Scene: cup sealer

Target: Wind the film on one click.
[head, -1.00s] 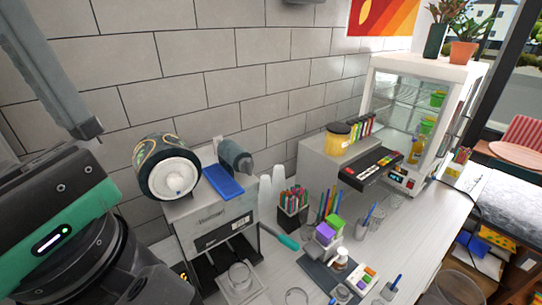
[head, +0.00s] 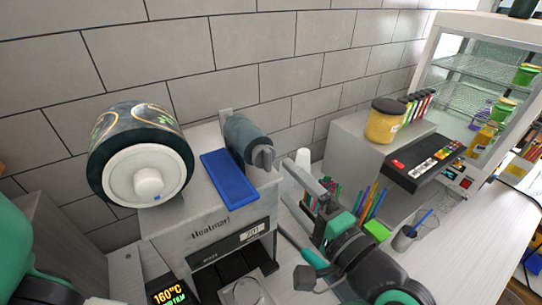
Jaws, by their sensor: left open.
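The cup sealer (head: 212,232) stands against the wall. A large film roll (head: 146,186) with a dark green patterned wrap and white hub sits on its top left. At its top right is a smaller teal take-up roller (head: 243,135) with a grey winding knob (head: 263,157) on its near end. My left gripper (head: 297,222) is open and empty. It is right of the sealer, below and right of the knob and apart from it. My right gripper is out of view.
A blue pad (head: 228,180) lies on the sealer between the rolls. A lit display (head: 168,294) reads 160°C. Pens, white cups (head: 303,158), a yellow-filled jar (head: 384,122) and a glass (head: 408,232) stand to the right, with a display cabinet behind.

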